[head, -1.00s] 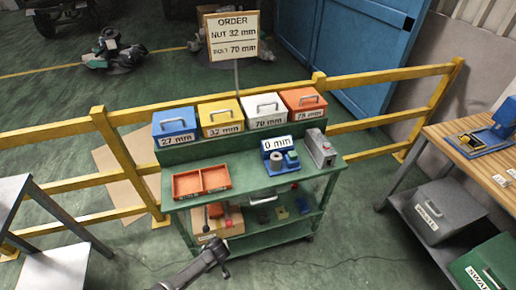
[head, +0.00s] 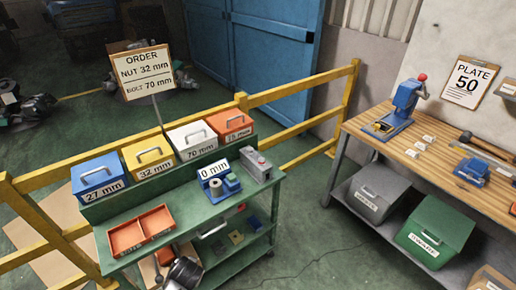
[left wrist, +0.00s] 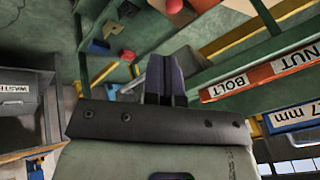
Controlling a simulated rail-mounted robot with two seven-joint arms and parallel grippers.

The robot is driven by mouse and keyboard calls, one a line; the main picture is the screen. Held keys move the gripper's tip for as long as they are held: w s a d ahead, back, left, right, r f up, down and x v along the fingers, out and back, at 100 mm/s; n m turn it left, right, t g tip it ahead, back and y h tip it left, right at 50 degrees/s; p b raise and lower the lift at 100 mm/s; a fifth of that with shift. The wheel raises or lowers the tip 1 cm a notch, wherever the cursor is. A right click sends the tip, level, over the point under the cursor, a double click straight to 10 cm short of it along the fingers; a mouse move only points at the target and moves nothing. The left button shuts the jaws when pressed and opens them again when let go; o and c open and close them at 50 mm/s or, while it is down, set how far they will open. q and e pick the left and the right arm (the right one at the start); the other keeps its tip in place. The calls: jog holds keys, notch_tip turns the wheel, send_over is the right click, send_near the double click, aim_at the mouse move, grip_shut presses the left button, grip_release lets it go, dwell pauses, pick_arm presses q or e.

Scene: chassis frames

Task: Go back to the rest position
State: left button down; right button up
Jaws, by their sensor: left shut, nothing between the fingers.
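My left gripper (left wrist: 164,78) shows in the left wrist view with its dark fingers together and nothing between them. In the head view only a dark part of my left arm shows at the bottom edge, in front of the green cart (head: 120,262). The gripper is apart from the cart's contents. My right gripper is in neither view.
The cart holds an orange two-part tray (head: 140,231), a device marked 0 mm (head: 220,184), and blue (head: 99,180), yellow (head: 147,154), white (head: 192,139) and orange (head: 229,125) boxes. A wooden workbench (head: 425,150) stands at right.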

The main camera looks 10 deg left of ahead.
pick_arm(q)
jog(key=s+d+r+m+t+h, duration=0.15)
jog(key=d+r, duration=0.25)
jog(key=r, duration=0.4)
jog(key=s+d+r+t+h, duration=0.25)
jog(key=s+r, duration=0.45)
jog(key=s, duration=0.6)
jog(key=s+f+n+g, duration=0.1)
jog(key=s+f+g, duration=0.45)
jog(key=s, duration=0.95)
jog(key=w+p+v, duration=0.2)
jog(key=p+v, duration=0.9)
jog(key=p, duration=0.2)
jog(key=w+d+r+p+v, duration=0.1)
jog(key=w+p+v, duration=0.2)
jog(key=p+v, duration=0.9)
jog(key=shift+d+r+t+p, duration=0.25)
jog(key=shift+r+t+p, duration=0.1)
jog(key=shift+r+t, duration=0.15)
